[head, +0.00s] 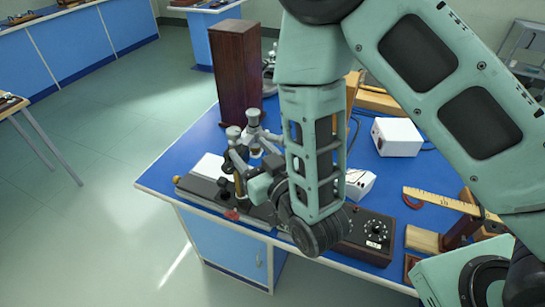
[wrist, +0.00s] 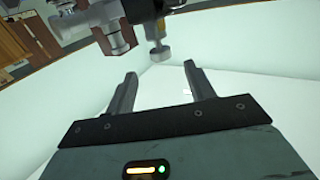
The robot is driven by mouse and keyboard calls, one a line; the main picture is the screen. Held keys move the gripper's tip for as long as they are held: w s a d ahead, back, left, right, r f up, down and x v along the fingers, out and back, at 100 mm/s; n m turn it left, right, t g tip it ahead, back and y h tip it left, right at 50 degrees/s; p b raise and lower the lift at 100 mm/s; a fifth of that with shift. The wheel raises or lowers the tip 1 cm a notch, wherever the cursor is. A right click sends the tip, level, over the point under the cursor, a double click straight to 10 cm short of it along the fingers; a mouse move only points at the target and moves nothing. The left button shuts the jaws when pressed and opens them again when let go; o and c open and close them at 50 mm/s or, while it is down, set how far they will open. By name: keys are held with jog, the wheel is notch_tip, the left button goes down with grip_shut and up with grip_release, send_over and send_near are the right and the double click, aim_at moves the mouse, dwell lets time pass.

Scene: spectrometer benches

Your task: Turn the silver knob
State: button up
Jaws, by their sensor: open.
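A silver knob (wrist: 159,52) hangs on a short stem at the top middle of the wrist view, below a dark and grey metal instrument (wrist: 120,25). My gripper (wrist: 160,77) is open, its two dark fingers apart with nothing between them. The knob shows beyond the fingertips, between them in the picture, and I see no contact. In the head view a silver-and-black instrument (head: 236,150) stands on the blue bench, beside my wrist. My arm hides part of it, and I cannot pick out the knob or my fingertips there.
The blue bench (head: 160,172) also holds a tall brown wooden box (head: 240,68), a white box (head: 397,137), a dark control box with dials (head: 367,237) and a wooden ruler (head: 440,199). Open floor (head: 110,120) lies to the left.

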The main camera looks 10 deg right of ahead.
jog(key=p+v, duration=0.5)
jog(key=v, duration=0.2)
jog(key=shift+p, duration=0.3)
jog(key=shift+s, duration=0.1)
dwell(0.6)
